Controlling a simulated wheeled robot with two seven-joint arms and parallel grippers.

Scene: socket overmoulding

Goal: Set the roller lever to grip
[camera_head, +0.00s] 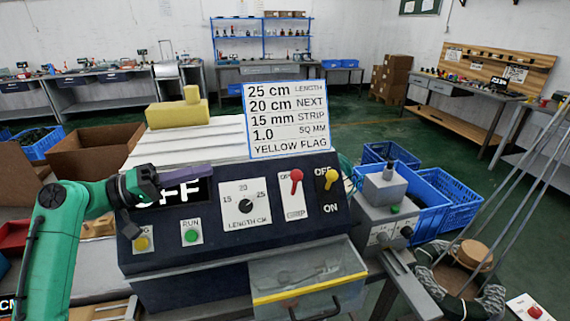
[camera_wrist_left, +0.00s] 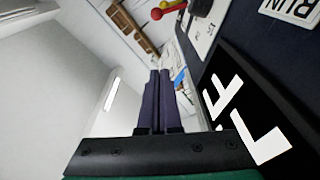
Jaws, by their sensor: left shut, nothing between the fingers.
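The roller lever is the red-knobbed lever (camera_head: 296,181) on the plate marked GRIP at its lower end, on the dark sloped control panel. Its knob points up, at the end away from the word GRIP. In the left wrist view, a red lever part (camera_wrist_left: 174,8) shows at the top edge. My left gripper (camera_head: 211,169) is shut and empty, over the top of the OFF display, left of the lever and apart from it. Its two dark purple fingers (camera_wrist_left: 158,76) lie together in the left wrist view. My right gripper is not in view.
A yellow-knobbed OFF/ON lever (camera_head: 331,179) stands just right of the red one, knob at OFF. A length dial (camera_head: 245,206) and a green RUN button (camera_head: 191,236) lie left of it. A settings sign (camera_head: 288,119) rises behind the panel. A clear drawer (camera_head: 310,275) sits below.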

